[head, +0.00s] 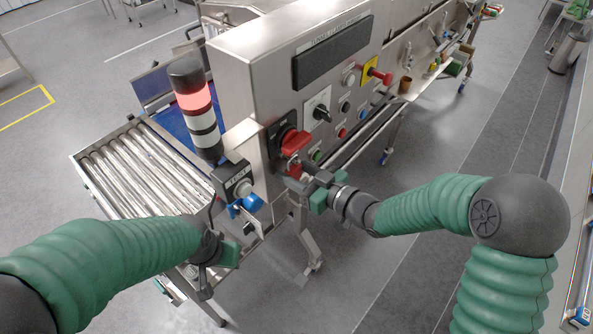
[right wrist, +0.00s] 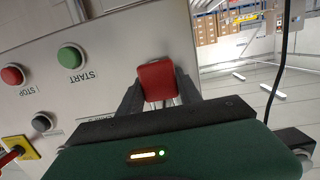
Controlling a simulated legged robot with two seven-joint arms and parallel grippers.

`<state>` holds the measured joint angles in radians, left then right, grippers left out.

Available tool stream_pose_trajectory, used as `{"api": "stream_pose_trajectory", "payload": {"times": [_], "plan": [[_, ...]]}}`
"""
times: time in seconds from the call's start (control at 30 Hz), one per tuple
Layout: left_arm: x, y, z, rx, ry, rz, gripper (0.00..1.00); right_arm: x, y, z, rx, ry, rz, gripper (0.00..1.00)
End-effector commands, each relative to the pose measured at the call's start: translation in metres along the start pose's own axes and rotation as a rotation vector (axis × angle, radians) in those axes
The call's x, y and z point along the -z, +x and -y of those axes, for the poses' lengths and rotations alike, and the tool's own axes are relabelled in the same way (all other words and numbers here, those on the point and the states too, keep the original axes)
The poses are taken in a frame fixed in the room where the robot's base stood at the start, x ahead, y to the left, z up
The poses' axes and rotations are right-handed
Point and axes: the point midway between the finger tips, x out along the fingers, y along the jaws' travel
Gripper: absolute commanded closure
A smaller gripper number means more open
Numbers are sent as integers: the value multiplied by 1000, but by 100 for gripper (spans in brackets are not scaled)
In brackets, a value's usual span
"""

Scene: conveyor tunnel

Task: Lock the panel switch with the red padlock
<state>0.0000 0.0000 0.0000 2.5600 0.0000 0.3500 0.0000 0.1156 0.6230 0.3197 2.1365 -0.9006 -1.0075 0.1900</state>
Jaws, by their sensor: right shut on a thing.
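The panel switch (head: 295,143) is a red rotary handle on a dark plate, low on the near left of the steel control panel. My right gripper (head: 298,178) is just below the switch. In the right wrist view it is shut on the red padlock (right wrist: 157,80), whose red body sits between the dark fingers. The padlock's shackle is mostly hidden, and I cannot tell whether it touches the switch. My left gripper (head: 213,238) is lower left, below a small labelled box; its fingers are too unclear to tell open or shut.
The labelled box (head: 233,180) has blue items (head: 246,205) hanging by it. A red and white stack light (head: 194,105) stands behind it. A roller conveyor (head: 135,165) lies left. Start (right wrist: 72,56) and stop (right wrist: 13,75) buttons are near the right gripper.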

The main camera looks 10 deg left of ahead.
Motion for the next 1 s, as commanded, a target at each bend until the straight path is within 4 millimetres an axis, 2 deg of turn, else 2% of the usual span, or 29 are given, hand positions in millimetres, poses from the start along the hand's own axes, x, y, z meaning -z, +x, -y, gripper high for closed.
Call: {"api": "stream_pose_trajectory", "payload": {"times": [0.4,0.43,0.6,1.0], "plan": [[-1,5,0,0,0,0,62,-7,2,2,4,0,4,100],[-1,5,0,0,0,0,62,-7,2,2,4,1,4,57],[-1,5,0,0,0,0,62,-7,2,3,5,1,4,35],[-1,5,0,0,0,0,62,-8,4,6,10,-1,7,33]]}}
